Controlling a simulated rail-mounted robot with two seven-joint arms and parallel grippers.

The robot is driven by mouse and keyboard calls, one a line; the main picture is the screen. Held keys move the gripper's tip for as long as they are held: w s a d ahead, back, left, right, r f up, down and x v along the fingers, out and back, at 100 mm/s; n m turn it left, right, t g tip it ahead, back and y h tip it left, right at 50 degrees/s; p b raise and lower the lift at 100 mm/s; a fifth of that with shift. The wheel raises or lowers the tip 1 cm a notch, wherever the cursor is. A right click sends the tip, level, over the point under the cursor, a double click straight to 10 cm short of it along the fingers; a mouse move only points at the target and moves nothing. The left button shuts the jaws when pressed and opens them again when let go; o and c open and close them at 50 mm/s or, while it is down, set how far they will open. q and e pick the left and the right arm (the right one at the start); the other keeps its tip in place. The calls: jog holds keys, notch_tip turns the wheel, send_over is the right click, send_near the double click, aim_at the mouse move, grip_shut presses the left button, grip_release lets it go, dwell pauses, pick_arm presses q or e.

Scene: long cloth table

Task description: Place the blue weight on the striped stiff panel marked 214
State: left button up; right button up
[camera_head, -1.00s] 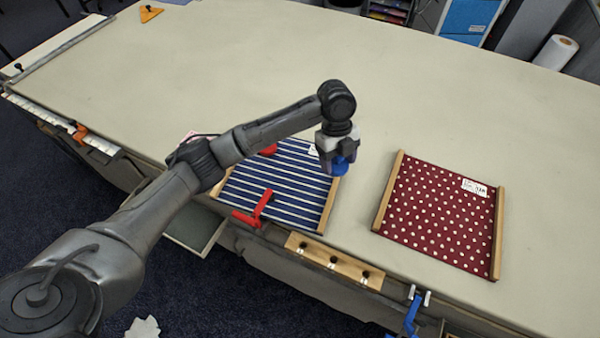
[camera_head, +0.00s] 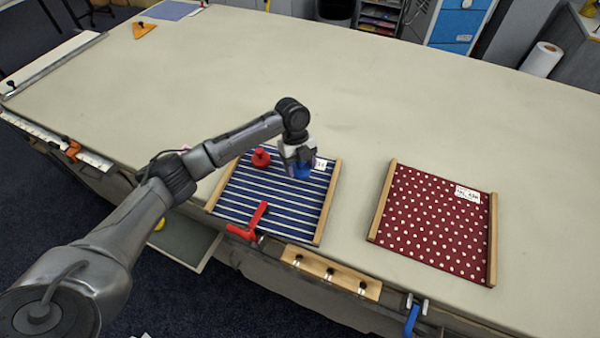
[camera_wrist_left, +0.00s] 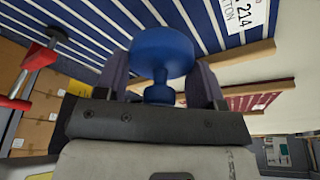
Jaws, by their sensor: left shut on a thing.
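The striped stiff panel (camera_head: 285,206) is navy with white stripes and wooden side rails, and lies near the table's front edge. Its white label shows 214 in the left wrist view (camera_wrist_left: 243,16). My left gripper (camera_head: 299,160) is over the right back part of this panel, shut on the blue weight (camera_head: 302,173). In the left wrist view the blue weight (camera_wrist_left: 162,52) sits between the fingers, held by its narrow neck. I cannot tell whether its base touches the panel. My right gripper is not in view.
A red weight (camera_head: 261,158) stands on the striped panel's back left part. A red clamp (camera_head: 250,224) grips its front edge. A dark red dotted panel (camera_head: 432,222) lies to the right. A wooden strip (camera_head: 331,272) is at the table front.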

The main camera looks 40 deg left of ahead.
aim_at(300, 172)
pick_arm(q)
jog(key=shift+f, duration=1.9)
jog(key=shift+f, duration=0.1)
jog(key=o, duration=1.2)
jog(key=shift+r, duration=0.25)
jog(key=v, duration=1.1)
jog(key=shift+r, duration=0.3)
jog(key=shift+r, duration=0.1)
